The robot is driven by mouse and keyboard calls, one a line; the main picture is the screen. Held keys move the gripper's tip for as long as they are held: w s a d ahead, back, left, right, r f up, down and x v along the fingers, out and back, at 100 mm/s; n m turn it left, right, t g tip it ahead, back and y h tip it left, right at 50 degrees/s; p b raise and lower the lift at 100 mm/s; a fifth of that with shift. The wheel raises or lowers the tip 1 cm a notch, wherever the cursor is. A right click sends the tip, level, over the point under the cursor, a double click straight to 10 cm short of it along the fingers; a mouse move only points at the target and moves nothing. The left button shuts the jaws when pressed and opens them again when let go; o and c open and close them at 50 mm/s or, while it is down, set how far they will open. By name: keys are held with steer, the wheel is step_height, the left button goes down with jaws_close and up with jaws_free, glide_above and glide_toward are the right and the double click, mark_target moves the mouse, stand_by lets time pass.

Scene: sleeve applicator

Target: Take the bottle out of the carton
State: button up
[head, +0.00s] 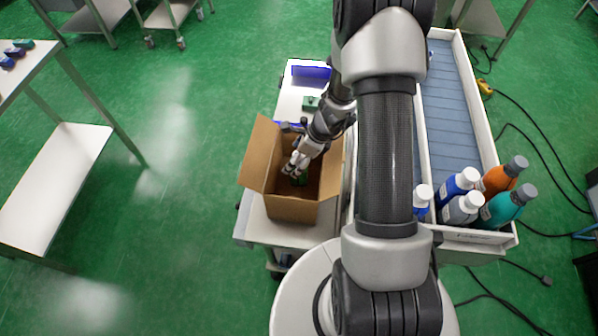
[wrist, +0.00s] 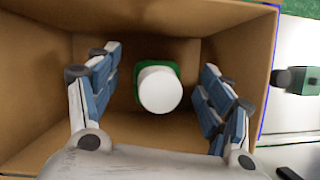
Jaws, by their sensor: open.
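The open cardboard carton (head: 292,208) stands on a white cart left of my arm. In the wrist view its brown inner wall (wrist: 190,20) surrounds the scene. The bottle (wrist: 160,90) stands inside, seen from above, with a white cap and a green body. In the head view only a bit of green (head: 301,180) shows of it inside the carton. My gripper (head: 295,165) reaches down into the carton opening. In the wrist view its fingers (wrist: 160,98) are open, one on each side of the bottle, with gaps between them and it.
A blue-floored tray or conveyor (head: 450,110) on the right holds several bottles (head: 483,190) at its near end. A blue box (head: 311,74) and a small green block (head: 311,103) lie on the cart behind the carton. A carton flap (head: 258,150) stands up at the left.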

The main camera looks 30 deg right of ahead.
steer(key=x, duration=0.2)
steer(key=shift+w+a+f+b, duration=0.1)
steer(key=shift+f+b, duration=0.15)
steer(key=shift+b, duration=0.05)
steer(key=shift+c, duration=0.4)
steer(key=c, duration=1.3)
steer(key=shift+r, duration=0.1)
